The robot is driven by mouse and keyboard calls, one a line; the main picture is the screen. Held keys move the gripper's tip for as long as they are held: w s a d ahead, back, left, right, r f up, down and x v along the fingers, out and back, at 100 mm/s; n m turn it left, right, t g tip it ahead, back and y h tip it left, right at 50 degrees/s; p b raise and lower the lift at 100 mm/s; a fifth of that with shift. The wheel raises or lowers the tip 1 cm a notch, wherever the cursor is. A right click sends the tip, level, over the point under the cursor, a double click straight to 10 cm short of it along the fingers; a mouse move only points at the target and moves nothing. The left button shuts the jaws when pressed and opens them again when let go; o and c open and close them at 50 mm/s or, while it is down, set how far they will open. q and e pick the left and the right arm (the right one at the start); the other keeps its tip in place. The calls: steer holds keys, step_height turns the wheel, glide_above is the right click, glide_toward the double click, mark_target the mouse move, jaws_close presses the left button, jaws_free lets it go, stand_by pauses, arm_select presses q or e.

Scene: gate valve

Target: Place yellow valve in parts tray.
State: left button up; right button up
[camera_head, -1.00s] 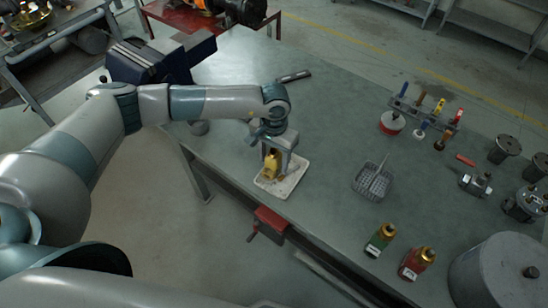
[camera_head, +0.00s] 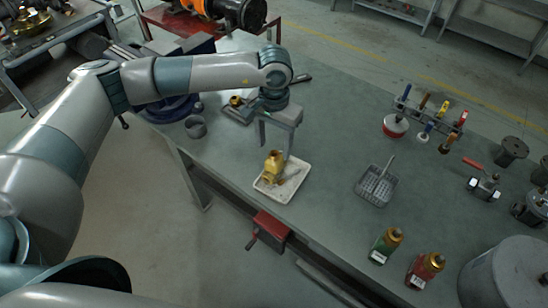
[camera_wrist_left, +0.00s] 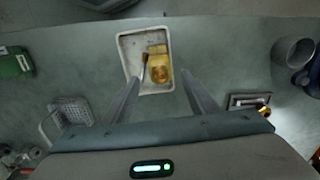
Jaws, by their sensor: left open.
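The yellow valve (camera_head: 273,167) sits in the white parts tray (camera_head: 294,192) near the front edge of the bench. In the left wrist view the valve (camera_wrist_left: 160,68) lies inside the tray (camera_wrist_left: 130,45), towards its right side, with a dark slim part beside it. My left gripper (camera_head: 274,150) is open and empty above and behind the tray. In the left wrist view its two fingers (camera_wrist_left: 163,88) are spread, with the valve beyond them and apart from them. My right gripper is not in view.
A wire basket (camera_head: 376,186) stands right of the tray, with green (camera_head: 385,245) and red (camera_head: 425,270) bottles nearer the front. A grey cup (camera_head: 196,127) is left. A red-handled vise-like box (camera_head: 268,230) hangs at the bench edge.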

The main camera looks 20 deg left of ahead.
arm_select(q)
steer(key=shift+r+b, duration=0.5)
steer(key=shift+r, duration=1.3)
